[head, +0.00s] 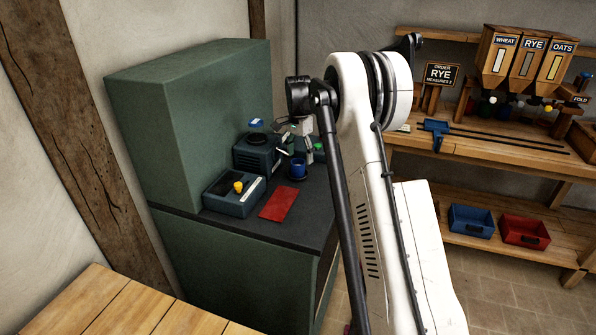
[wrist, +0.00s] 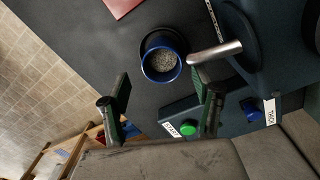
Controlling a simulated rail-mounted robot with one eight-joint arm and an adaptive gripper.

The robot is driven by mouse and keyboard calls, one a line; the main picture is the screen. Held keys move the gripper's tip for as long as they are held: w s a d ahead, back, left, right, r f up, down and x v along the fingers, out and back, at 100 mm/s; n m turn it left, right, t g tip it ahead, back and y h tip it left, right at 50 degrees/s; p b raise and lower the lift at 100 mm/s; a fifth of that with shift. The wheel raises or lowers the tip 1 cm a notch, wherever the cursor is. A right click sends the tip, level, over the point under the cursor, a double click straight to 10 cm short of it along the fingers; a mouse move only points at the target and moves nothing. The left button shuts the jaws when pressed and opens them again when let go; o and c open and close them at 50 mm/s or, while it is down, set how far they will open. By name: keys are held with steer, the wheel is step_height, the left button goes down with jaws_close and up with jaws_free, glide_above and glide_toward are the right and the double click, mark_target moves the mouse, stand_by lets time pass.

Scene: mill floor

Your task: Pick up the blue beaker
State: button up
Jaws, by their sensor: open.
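The blue beaker (head: 298,171) stands upright on the dark counter (head: 305,212), in front of the machine with the green button. In the wrist view the beaker (wrist: 161,79) is seen from above, with grey grainy stuff inside its blue rim. It seems to stand on a dark round base. My gripper (wrist: 163,92) is open, with one finger to each side in the wrist view and the beaker beyond the tips, between their lines. Nothing is held. In the head view my gripper (head: 297,143) is just above the beaker, small and partly hard to make out.
A metal spout (wrist: 215,52) juts close to the beaker's right side in the wrist view. A green button (wrist: 188,129) is nearby. A red mat (head: 279,204) and a box with a yellow knob (head: 234,195) lie on the counter. A green cabinet wall (head: 170,120) stands left.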

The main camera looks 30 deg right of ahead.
mark_target(298, 169)
steer(key=shift+a+f, duration=0.2)
steer(key=shift+f, duration=0.9)
steer(key=shift+a+f, duration=0.15)
steer(key=shift+f, duration=0.95)
steer(key=c, duration=1.4)
